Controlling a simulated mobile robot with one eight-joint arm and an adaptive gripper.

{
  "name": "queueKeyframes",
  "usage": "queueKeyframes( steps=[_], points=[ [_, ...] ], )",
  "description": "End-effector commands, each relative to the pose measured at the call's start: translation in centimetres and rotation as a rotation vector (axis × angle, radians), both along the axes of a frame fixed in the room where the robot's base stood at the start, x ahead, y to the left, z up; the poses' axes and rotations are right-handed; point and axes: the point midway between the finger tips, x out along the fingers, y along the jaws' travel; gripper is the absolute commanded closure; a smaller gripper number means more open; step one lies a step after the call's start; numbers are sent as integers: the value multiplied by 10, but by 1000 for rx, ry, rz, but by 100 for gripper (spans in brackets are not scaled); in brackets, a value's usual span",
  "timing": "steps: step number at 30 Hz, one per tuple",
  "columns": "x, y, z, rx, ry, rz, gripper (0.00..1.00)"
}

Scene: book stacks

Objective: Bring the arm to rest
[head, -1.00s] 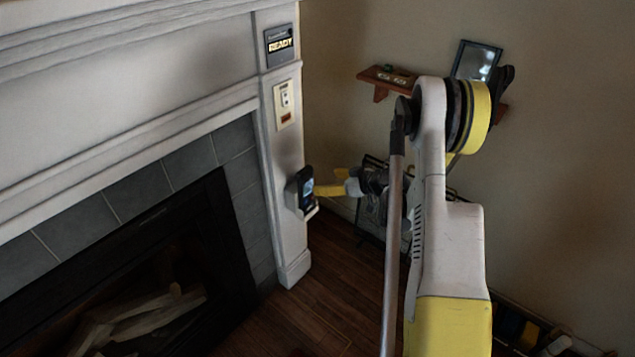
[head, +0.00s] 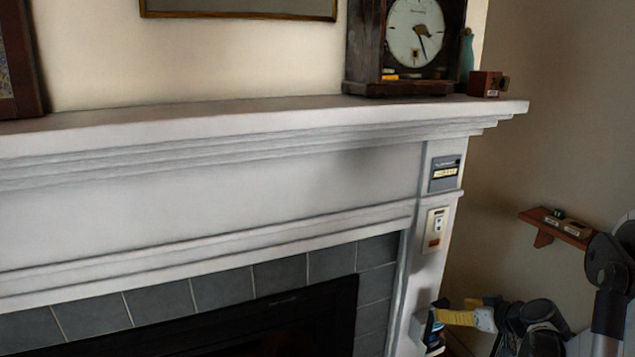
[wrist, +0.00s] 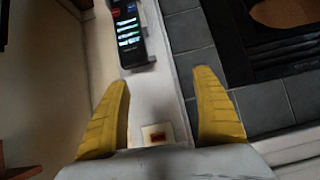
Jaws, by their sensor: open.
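My gripper (wrist: 162,80) is open and empty in the wrist view, with its two yellow fingers apart. In the head view my gripper (head: 440,316) is at the lower right, beside the white fireplace pillar (head: 426,265). A black device with a lit screen (wrist: 127,34) is on the pillar ahead of the fingers, and no finger closes around it. The device (head: 434,334) shows only in part in the head view, next to the yellow fingers. Whether they touch cannot be told. The rest of my arm is cut off at the right edge.
A small plate with a red part (head: 435,230) and a dark sign (head: 445,173) are on the pillar. The mantel (head: 250,120) bears a clock (head: 414,35) and a small red box (head: 484,84). A wooden shelf (head: 555,229) is on the right wall.

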Motion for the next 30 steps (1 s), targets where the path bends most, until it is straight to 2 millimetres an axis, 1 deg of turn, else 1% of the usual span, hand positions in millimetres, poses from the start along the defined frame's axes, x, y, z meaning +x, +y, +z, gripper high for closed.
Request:
queueKeyframes(
  steps=[1,3,5,6,8,9,11,12,14,15,17,21,24,27,30],
  points=[
    [-6,21,21,1,33,0,23],
    [-16,44,44,2,83,-15,23],
    [-28,63,63,1,123,-29,23],
    [-37,76,74,-2,147,-39,23],
    [-53,94,90,-7,181,-56,23],
    [-64,106,100,-12,202,-69,23],
    [-83,122,113,-20,231,-88,23],
    [-96,133,121,-26,248,-100,23],
    [-117,147,131,-37,271,-122,23],
    [-132,156,137,-43,284,-136,23],
    [-154,167,144,-55,300,-158,23],
    [-207,187,153,-83,325,-212,23],
    [-240,195,154,-98,329,-249,23],
    [-265,198,152,-110,328,-277,23],
    [-280,199,149,-119,325,-297,23]
  ],
)
